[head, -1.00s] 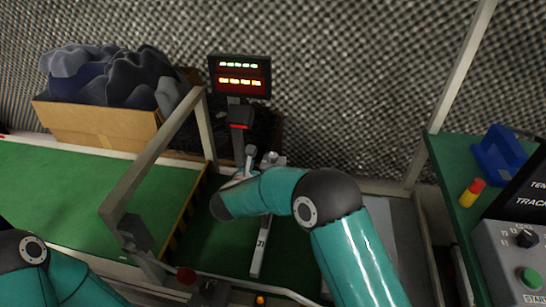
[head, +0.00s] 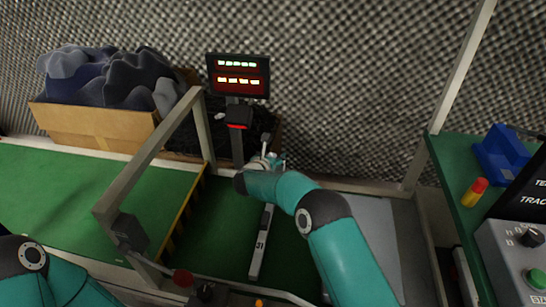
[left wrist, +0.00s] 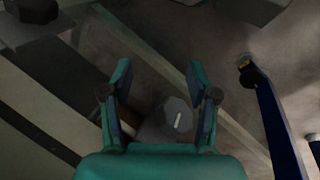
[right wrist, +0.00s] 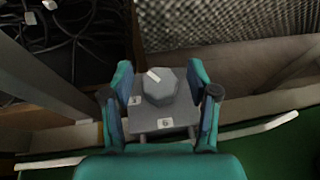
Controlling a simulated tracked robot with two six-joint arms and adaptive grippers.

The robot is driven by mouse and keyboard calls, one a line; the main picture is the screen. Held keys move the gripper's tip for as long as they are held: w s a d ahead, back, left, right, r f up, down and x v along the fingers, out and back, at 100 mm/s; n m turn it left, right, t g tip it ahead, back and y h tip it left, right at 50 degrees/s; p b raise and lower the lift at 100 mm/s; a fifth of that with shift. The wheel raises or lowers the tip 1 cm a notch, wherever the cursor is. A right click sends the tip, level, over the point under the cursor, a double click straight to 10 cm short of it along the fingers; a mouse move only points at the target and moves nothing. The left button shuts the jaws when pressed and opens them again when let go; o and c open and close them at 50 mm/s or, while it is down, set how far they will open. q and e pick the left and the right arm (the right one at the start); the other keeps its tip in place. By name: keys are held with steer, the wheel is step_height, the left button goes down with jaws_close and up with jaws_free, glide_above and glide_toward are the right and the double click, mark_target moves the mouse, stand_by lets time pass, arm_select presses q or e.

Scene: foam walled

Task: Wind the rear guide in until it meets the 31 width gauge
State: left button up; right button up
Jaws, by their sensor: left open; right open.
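A long pale bar marked 31, which looks like the width gauge (head: 260,250), lies across the green belt. In the right wrist view a grey faceted knob (right wrist: 160,87) with a white pointer mark sits on a grey block behind the belt. My right gripper (right wrist: 162,88) is open, with one finger on each side of the knob; contact is not clear. A pale strip, probably the rear guide (right wrist: 262,127), shows at the belt's rear edge, its middle hidden by my gripper. My left gripper (left wrist: 160,78) is open and empty, above another grey knob (left wrist: 177,119).
A grey frame (head: 150,155) arches over the belt at left. A display post (head: 238,76) and a carton of dark cloth (head: 95,125) stand behind. A red knob (head: 182,277) is at the front. A green side table (head: 450,165) with a control box (head: 510,255) stands at right.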

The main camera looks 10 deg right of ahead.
jaws_close()
steer(key=shift+f+b, duration=0.15)
steer(key=shift+b, duration=0.4)
steer(key=n+t+y+b, duration=0.2)
steer(key=n+y+b, duration=0.3)
steer(key=b, duration=0.5)
steer(key=shift+f+y, duration=0.15)
steer(key=shift+y, duration=0.15)
steer(key=shift+r+n+y+b, duration=0.25)
steer(key=shift+n+y+b, duration=0.3)
steer(key=shift+b, duration=0.3)
jaws_free()
steer(key=v, duration=1.2)
